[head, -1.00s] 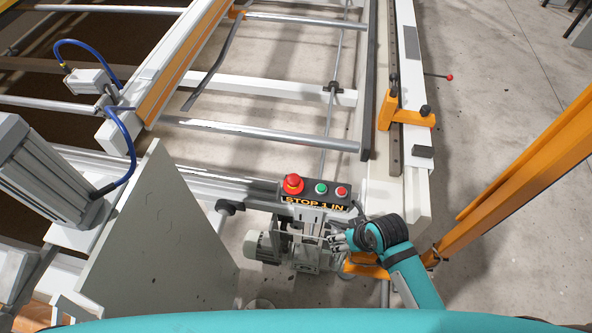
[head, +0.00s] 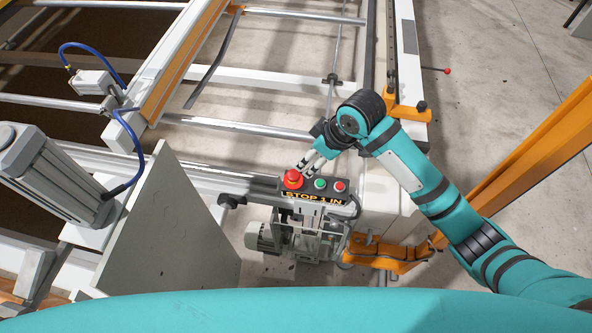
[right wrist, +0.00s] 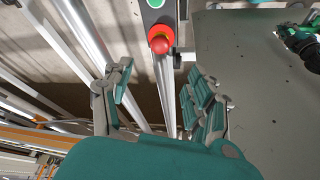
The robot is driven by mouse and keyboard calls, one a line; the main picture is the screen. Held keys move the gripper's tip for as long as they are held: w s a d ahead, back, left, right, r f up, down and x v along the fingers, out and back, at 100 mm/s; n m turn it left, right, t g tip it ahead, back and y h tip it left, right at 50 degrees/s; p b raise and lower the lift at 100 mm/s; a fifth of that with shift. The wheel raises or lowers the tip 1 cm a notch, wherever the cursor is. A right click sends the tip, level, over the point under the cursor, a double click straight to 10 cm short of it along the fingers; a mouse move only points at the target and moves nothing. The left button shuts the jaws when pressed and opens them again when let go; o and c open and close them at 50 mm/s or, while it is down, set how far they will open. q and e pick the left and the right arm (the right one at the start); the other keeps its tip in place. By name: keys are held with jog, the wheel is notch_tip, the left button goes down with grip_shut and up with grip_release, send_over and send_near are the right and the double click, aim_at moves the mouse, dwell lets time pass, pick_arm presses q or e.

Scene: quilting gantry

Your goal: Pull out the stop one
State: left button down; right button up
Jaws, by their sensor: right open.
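The red mushroom stop button (head: 292,179) stands on a dark control box (head: 315,201) labelled "STOP 1 IN". It also shows in the right wrist view (right wrist: 161,40), above the space between my fingers. My right gripper (head: 308,160) is open, its fingertips just behind the button in the head view. In the right wrist view the fingers (right wrist: 160,92) are spread, with nothing between them; contact with the button is not visible. A green and black part at that view's upper right looks like my left arm or gripper (right wrist: 302,42); its jaw state is unclear.
A green button (head: 320,184) and a smaller red button (head: 340,187) sit right of the stop button. A grey upright plate (head: 165,235) stands left of the box. Rails and an orange post (head: 535,150) surround the area.

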aim_at(294, 174)
jog(key=x, duration=1.3)
jog(key=shift+p, duration=0.3)
